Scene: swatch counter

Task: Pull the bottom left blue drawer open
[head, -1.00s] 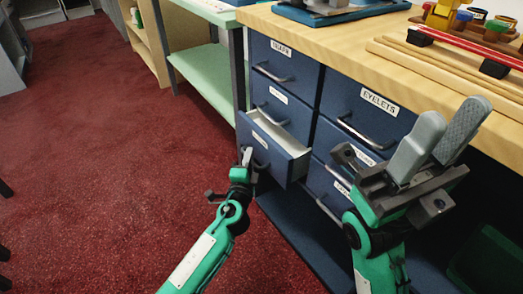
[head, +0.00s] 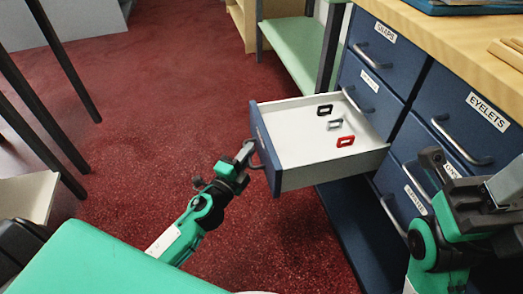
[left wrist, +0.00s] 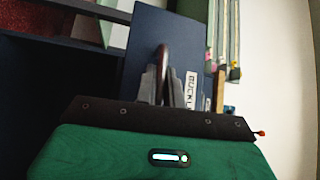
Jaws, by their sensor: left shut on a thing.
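The bottom left blue drawer (head: 330,168) is pulled far out of the cabinet, its pale inside open to view. Inside lie a black buckle (head: 325,110), a grey buckle (head: 335,124) and a red buckle (head: 345,141). My left gripper (head: 246,153) is shut on the handle at the drawer's front. In the left wrist view, the fingers (left wrist: 165,85) close around the handle (left wrist: 164,60), beside a label (left wrist: 191,90) beginning "BUCKL". My right gripper (head: 505,187) is partly cut off at the right edge, in front of the cabinet; its fingertips do not show clearly.
The other blue drawers, such as the EYELETS drawer (head: 470,110), are shut. The wooden countertop (head: 450,35) is above them. A green-shelved table (head: 290,45) stands behind the cabinet. Red carpet (head: 180,110) lies clear left of the open drawer. Dark legs (head: 55,100) stand at the far left.

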